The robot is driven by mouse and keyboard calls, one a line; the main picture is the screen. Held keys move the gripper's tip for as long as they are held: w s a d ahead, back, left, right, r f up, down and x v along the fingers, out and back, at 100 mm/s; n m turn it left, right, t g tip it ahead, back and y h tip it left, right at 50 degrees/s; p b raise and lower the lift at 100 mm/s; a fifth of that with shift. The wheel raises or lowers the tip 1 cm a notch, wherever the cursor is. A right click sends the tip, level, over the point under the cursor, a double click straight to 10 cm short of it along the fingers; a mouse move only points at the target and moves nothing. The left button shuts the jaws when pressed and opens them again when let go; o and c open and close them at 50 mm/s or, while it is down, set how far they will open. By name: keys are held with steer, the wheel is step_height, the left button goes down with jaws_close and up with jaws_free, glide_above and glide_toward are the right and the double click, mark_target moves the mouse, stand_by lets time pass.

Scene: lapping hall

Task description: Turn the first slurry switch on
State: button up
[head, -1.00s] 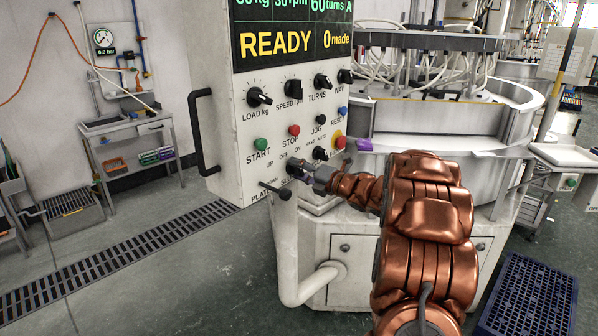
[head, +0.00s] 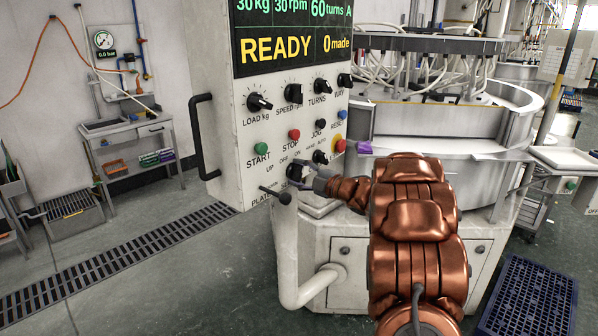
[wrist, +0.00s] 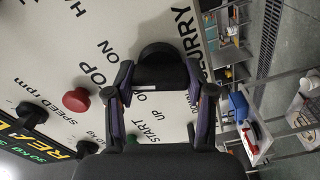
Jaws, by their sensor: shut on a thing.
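The slurry switch is a black rotary knob with OFF and ON printed by it, low on the white control panel (head: 222,150). In the wrist view the black knob (wrist: 158,52) sits between the two fingers of my gripper (wrist: 160,82), beside the word SLURRY. My gripper (head: 303,174) is shut on the knob at the panel face. In the head view the gripper covers most of the knob, and I cannot tell which way its pointer stands. The display (head: 290,40) reads READY and 0 made.
Close by are a green START button (head: 261,149), a red STOP button (head: 294,134), a red knob on yellow (head: 340,145) and a black-knobbed lever (head: 284,197). The round lapping machine (head: 430,135) stands behind. A blue crate (head: 530,295) lies on the floor at right.

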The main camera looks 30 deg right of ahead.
steer(key=shift+m+p, duration=0.35)
steer(key=shift+m, duration=0.45)
steer(key=o, duration=1.2)
steer(key=shift+c, duration=0.2)
steer(key=shift+s, duration=0.1)
steer(key=v, duration=1.2)
